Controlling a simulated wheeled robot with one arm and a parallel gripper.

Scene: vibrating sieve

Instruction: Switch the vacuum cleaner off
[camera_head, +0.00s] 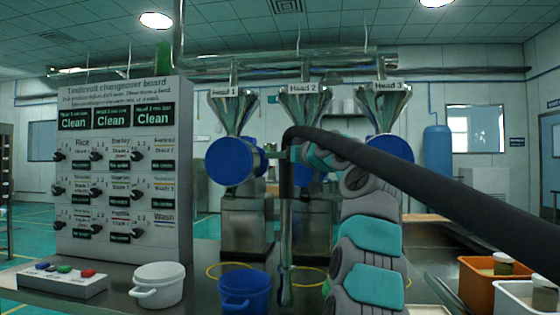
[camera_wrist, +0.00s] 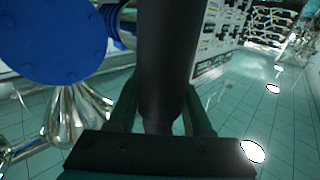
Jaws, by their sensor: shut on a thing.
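A thick black vacuum hose (camera_head: 430,180) runs from the right edge across the head view and bends down into a wand (camera_head: 286,230). The wand stands upright, its metal lower part reaching down towards the table. My gripper (camera_head: 285,153) is shut around the dark upper part of the wand. In the wrist view my gripper (camera_wrist: 162,110) has a finger on each side of the dark tube (camera_wrist: 167,60). The vacuum cleaner's body and its switch are not in view.
A changeover board (camera_head: 125,200) with several knobs stands left. A button box (camera_head: 60,284), a white pot (camera_head: 158,284) and a blue bucket (camera_head: 244,291) stand before me. Machines with funnels (camera_head: 305,105) stand behind. An orange bin (camera_head: 480,285) is at right.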

